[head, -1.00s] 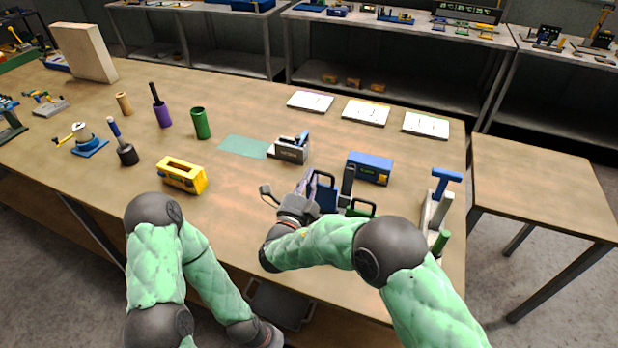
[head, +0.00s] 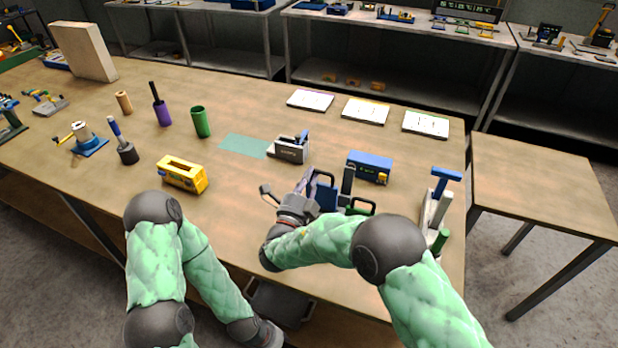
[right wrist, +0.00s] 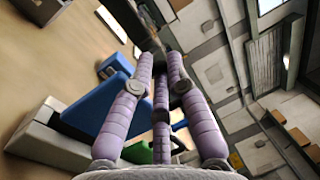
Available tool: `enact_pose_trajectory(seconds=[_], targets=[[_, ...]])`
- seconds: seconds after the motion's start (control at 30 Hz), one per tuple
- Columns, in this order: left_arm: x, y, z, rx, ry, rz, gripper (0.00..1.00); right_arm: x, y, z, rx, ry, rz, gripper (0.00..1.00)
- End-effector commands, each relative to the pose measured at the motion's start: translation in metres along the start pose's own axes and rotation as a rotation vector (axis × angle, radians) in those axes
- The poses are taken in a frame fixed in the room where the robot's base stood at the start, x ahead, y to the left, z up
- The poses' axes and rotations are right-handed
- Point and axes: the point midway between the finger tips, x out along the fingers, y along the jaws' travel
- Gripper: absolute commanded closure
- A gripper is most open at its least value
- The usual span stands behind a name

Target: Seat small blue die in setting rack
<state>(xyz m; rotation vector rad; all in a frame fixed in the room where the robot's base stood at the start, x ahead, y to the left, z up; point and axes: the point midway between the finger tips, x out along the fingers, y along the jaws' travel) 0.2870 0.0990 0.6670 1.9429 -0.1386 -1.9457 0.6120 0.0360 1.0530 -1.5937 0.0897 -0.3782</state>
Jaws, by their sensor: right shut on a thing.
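My right gripper (head: 308,182) stands upright near the middle of the table, its purple fingers closed; they also fill the middle of the right wrist view (right wrist: 158,70). They are shut at the edge of a blue framed piece (head: 325,196), which looks like the small blue die; the exact contact is hidden.
A grey block (head: 290,150) stands behind my right gripper, a blue box (head: 370,166) behind right. A stand with a blue T-shaped top (head: 445,175) is near the right edge. A yellow box (head: 182,174) is left, with free table between.

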Motion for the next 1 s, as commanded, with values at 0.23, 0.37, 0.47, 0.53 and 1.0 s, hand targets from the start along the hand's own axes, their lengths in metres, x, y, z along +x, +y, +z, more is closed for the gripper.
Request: enact_pose_trajectory(seconds=[0.23, 0.37, 0.47, 0.53, 1.0], targets=[[-0.0031, 0.0011, 0.0001, 0.0, 0.0, 0.0, 0.6, 0.0008, -0.0024, 0.0, -0.001, 0.001, -0.004, 1.0], [-0.0039, 0.0014, 0.0001, 0.0, 0.0, 0.0, 0.6, 0.0008, -0.0022, 0.0, -0.002, 0.001, -0.004, 1.0], [-0.0035, 0.0013, 0.0002, 0.0, 0.0, 0.0, 0.6, 0.0007, -0.0019, 0.0, -0.002, 0.0, -0.004, 1.0], [-0.0035, 0.0012, 0.0002, 0.0, 0.0, 0.0, 0.6, 0.0007, -0.0019, 0.0, -0.002, 0.0, -0.004, 1.0], [-0.0068, 0.0024, 0.0003, 0.0, 0.0, 0.0, 0.6, 0.0008, -0.0026, 0.0002, -0.002, 0.001, -0.004, 1.0]])
